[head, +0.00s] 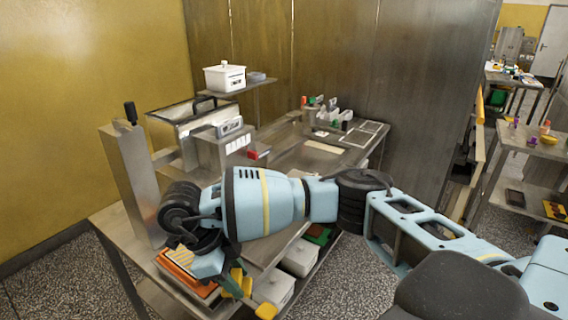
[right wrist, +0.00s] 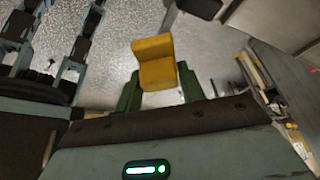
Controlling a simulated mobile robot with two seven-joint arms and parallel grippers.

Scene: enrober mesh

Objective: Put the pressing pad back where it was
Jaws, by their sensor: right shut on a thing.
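My right gripper (head: 243,282) is low at the front edge of the steel table in the head view, beside the orange tray. In the right wrist view its two dark green fingers (right wrist: 160,92) are shut on a yellow stepped block (right wrist: 153,50), which looks like the pressing pad. The block sticks out past the fingertips, with grey speckled floor behind it. In the head view, yellow parts show at the gripper, but the arm hides much of the hold. My left gripper is not in view.
The steel table (head: 112,217) carries a tall metal post (head: 131,185) and an orange tray (head: 177,272) with a striped piece. A white lidded box (head: 224,77) stands on a raised shelf. White bins (head: 300,257) sit on the lower shelf. Speckled floor is open at front left.

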